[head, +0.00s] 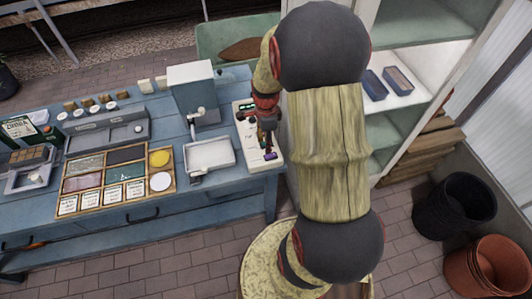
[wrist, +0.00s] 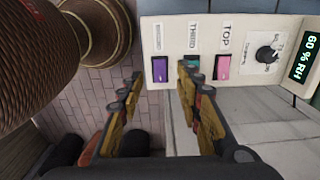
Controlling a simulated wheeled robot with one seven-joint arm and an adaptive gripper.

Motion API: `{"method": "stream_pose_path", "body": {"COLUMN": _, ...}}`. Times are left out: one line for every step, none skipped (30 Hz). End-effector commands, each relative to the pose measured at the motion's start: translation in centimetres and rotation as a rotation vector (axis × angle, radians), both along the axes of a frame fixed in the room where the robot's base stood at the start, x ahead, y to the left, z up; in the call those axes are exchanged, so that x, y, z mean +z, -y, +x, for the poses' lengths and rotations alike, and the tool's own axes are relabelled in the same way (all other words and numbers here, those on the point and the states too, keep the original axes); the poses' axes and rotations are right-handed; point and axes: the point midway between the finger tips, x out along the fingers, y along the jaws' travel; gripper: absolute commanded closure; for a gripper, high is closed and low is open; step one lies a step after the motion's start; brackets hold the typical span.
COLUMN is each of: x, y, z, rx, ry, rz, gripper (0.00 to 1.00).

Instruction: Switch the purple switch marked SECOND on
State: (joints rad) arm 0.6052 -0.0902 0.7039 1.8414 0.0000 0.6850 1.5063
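The purple switch (wrist: 159,69) sits on a white control panel (wrist: 178,32), at the end of its row. The label above it is small and sideways, and seems to read SECOND. Whether the switch is on or off I cannot tell. In the head view the purple switch (head: 270,156) shows at the panel's near end. My gripper (wrist: 160,76) is open and empty; in the wrist view its fingertips lie either side of the purple switch. Whether they touch the panel is unclear. In the head view my gripper (head: 264,138) is over the panel, partly hiding it.
Beside the purple switch are a teal switch (wrist: 192,62) labelled THIRD and a pink switch (wrist: 222,67) labelled TOP, then a knob (wrist: 266,55) and a 60 % RH display (wrist: 304,56). A white tray (head: 208,153) stands left of the panel on the blue table (head: 215,196).

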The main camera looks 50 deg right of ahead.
Motion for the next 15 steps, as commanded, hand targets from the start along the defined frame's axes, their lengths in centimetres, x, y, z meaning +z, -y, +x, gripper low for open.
{"method": "stream_pose_path", "body": {"x": -0.8, "y": -0.1, "z": -0.1, "rx": 0.001, "ry": -0.003, "rz": 0.002, "gripper": 0.65}}
{"method": "stream_pose_path", "body": {"x": -1.3, "y": -0.1, "z": -0.1, "rx": 0.001, "ry": -0.003, "rz": 0.002, "gripper": 0.65}}
{"method": "stream_pose_path", "body": {"x": -1.9, "y": -0.1, "z": -0.1, "rx": 0.002, "ry": -0.004, "rz": 0.003, "gripper": 0.65}}
{"method": "stream_pose_path", "body": {"x": -2.4, "y": -0.1, "z": -0.1, "rx": 0.002, "ry": -0.003, "rz": 0.002, "gripper": 0.65}}
{"method": "stream_pose_path", "body": {"x": -2.9, "y": -0.1, "z": -0.1, "rx": 0.002, "ry": -0.003, "rz": 0.002, "gripper": 0.65}}
{"method": "stream_pose_path", "body": {"x": -3.5, "y": -0.1, "z": -0.1, "rx": 0.003, "ry": -0.004, "rz": 0.003, "gripper": 0.65}}
{"method": "stream_pose_path", "body": {"x": -4.0, "y": -0.1, "z": -0.1, "rx": 0.003, "ry": -0.003, "rz": 0.002, "gripper": 0.65}}
{"method": "stream_pose_path", "body": {"x": -4.4, "y": -0.1, "z": -0.1, "rx": 0.003, "ry": -0.003, "rz": 0.002, "gripper": 0.65}}
{"method": "stream_pose_path", "body": {"x": -5.0, "y": -0.1, "z": -0.1, "rx": 0.003, "ry": -0.003, "rz": 0.002, "gripper": 0.65}}
{"method": "stream_pose_path", "body": {"x": -5.3, "y": -0.1, "z": -0.1, "rx": 0.003, "ry": -0.003, "rz": 0.002, "gripper": 0.65}}
{"method": "stream_pose_path", "body": {"x": -5.7, "y": -0.1, "z": -0.1, "rx": 0.003, "ry": -0.003, "rz": 0.002, "gripper": 0.65}}
{"method": "stream_pose_path", "body": {"x": -6.1, "y": -0.1, "z": 0.0, "rx": 0.004, "ry": -0.002, "rz": 0.001, "gripper": 0.65}}
{"method": "stream_pose_path", "body": {"x": -6.4, "y": -0.1, "z": -0.1, "rx": 0.004, "ry": -0.002, "rz": 0.001, "gripper": 0.65}}
{"method": "stream_pose_path", "body": {"x": -6.6, "y": -0.1, "z": -0.1, "rx": 0.004, "ry": -0.003, "rz": 0.002, "gripper": 0.65}}
{"method": "stream_pose_path", "body": {"x": -6.8, "y": -0.1, "z": -0.1, "rx": 0.004, "ry": -0.003, "rz": 0.002, "gripper": 0.65}}
